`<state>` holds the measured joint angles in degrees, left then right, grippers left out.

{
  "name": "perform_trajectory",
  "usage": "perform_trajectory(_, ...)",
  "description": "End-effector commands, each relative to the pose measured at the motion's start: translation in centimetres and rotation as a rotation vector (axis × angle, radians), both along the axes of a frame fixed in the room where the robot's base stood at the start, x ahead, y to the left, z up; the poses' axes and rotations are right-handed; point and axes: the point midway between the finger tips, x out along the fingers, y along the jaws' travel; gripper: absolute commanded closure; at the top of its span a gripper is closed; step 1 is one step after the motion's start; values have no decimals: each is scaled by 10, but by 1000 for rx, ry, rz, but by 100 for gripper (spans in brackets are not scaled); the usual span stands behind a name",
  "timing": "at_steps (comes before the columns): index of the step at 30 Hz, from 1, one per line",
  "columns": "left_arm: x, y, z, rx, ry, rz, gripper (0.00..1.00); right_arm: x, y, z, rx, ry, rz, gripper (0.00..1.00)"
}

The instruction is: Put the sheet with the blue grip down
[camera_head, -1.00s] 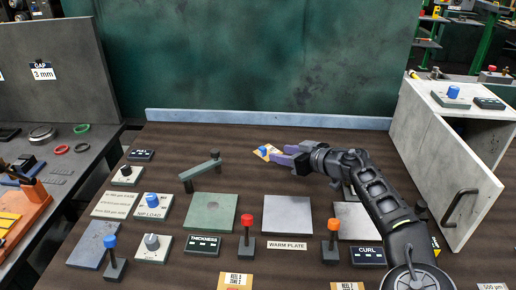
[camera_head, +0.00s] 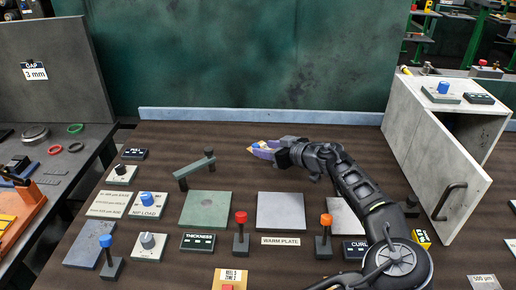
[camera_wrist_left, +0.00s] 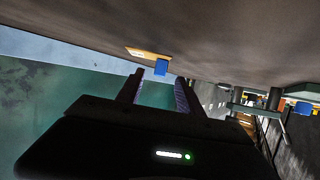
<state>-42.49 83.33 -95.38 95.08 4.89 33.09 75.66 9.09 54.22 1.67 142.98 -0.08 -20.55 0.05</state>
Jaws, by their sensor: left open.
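A small tan sheet (camera_head: 250,149) lies on the dark table near its back edge. Its blue grip (camera_head: 256,145) shows at the purple fingertips of my left gripper (camera_head: 263,150), which partly hide the sheet. In the left wrist view the blue grip (camera_wrist_left: 160,67) stands near the tips of my two spread fingers (camera_wrist_left: 159,80), with the tan sheet (camera_wrist_left: 140,53) just beyond it. The fingers are open. I cannot tell whether either one touches the grip. My right gripper is not in view.
Several plates, dials and levers stand in front, with a green plate (camera_head: 206,212) and a grey plate (camera_head: 281,213). A low bar handle (camera_head: 195,168) is left of my gripper. A grey cabinet (camera_head: 432,160) stands at the right. The table around the sheet is mostly clear.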

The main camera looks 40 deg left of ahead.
Motion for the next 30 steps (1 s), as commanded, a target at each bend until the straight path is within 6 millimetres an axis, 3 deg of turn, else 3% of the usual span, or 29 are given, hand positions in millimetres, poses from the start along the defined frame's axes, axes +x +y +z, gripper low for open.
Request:
perform_trajectory(3, 1, 18, -5, 1, 1, 2, 56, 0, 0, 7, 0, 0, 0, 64)
perform_trajectory(7, 2, 28, -10, 1, 0, -1, 56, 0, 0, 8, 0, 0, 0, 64)
perform_trajectory(25, 3, 29, -11, 1, 0, -1, 56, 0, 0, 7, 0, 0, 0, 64)
perform_trajectory(30, 3, 29, -11, 1, 0, -1, 69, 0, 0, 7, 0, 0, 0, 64)
